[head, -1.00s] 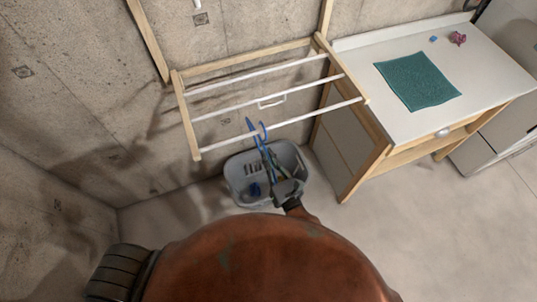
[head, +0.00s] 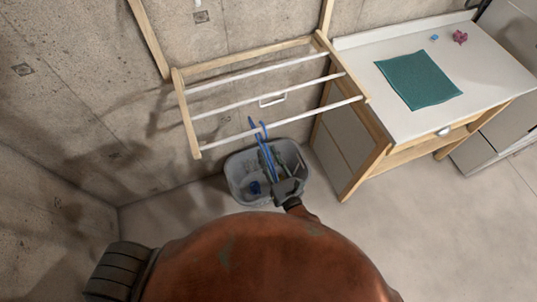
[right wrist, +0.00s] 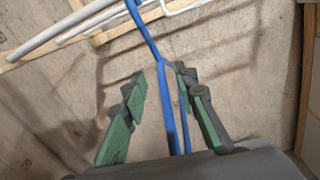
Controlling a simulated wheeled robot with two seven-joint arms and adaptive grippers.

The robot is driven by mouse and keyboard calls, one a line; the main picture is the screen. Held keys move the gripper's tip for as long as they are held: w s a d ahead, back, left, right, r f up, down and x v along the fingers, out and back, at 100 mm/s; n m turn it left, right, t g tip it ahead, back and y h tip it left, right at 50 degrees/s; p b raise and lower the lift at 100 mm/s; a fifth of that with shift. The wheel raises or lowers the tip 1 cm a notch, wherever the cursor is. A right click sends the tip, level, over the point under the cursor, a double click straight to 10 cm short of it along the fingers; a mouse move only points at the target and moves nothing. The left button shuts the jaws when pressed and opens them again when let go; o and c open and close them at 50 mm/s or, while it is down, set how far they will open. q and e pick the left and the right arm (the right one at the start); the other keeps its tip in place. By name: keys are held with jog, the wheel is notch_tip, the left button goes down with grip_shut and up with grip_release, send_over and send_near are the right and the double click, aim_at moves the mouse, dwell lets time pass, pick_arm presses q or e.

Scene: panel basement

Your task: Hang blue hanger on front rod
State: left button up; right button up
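The blue hanger (head: 268,155) is upright at the front rod (head: 230,139) of the wall rack. Its curved upper part overlaps the rod in the head view; I cannot tell whether the hook bears on it. In the right wrist view the hanger (right wrist: 150,38) runs down between the fingers of my right gripper (right wrist: 160,85). The fingers are apart, with the hanger nearer the right finger and a clear gap to the left one. In the head view my right gripper (head: 278,178) is below the rod, over the grey basket. My left gripper is not in view.
The grey basket (head: 236,180) on the floor holds a small blue item (head: 255,188). A white hanger-like piece (head: 272,101) is at the middle rod (head: 235,103). A white-topped table (head: 390,125) with a green cloth (head: 418,80) stands right of the rack.

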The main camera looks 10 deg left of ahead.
jog(key=v, duration=1.1)
jog(key=shift+s+d+f, duration=0.1)
jog(key=shift+s+d, duration=0.2)
jog(key=shift+s, duration=0.05)
jog(key=w+d+r+m+t+h, duration=0.1)
jog(key=w+d+r+m+h, duration=0.15)
jog(key=d+m, duration=0.4)
jog(key=w+d+r+m+t+h, duration=0.25)
jog(key=d+m+h, duration=0.2)
jog(key=d, duration=0.25)
jog(key=w+d+r+m+t+h, duration=0.1)
jog(key=w+d+r+m+h, duration=0.15)
jog(key=d+m, duration=0.4)
jog(key=s+d+f+m+g+h, duration=0.35)
jog(key=d+f+m, duration=0.25)
jog(key=d+m, duration=0.3)
jog(key=s+d+f+m+g+h, duration=0.2)
jog(key=d+f+m+g+h, duration=0.3)
jog(key=d, duration=0.7)
jog(key=s+a+f+m+g+y, duration=0.3)
jog(key=s+f+m+g+y, duration=0.6)
jog(key=s+f, duration=0.6)
jog(key=s+f+h, duration=0.2)
jog(key=s+f, duration=0.1)
jog(key=f, duration=2.4)
jog(key=s+f+g, duration=0.1)
jog(key=s+f, duration=1.7)
jog(key=s, duration=0.2)
jog(key=shift+a, duration=0.4)
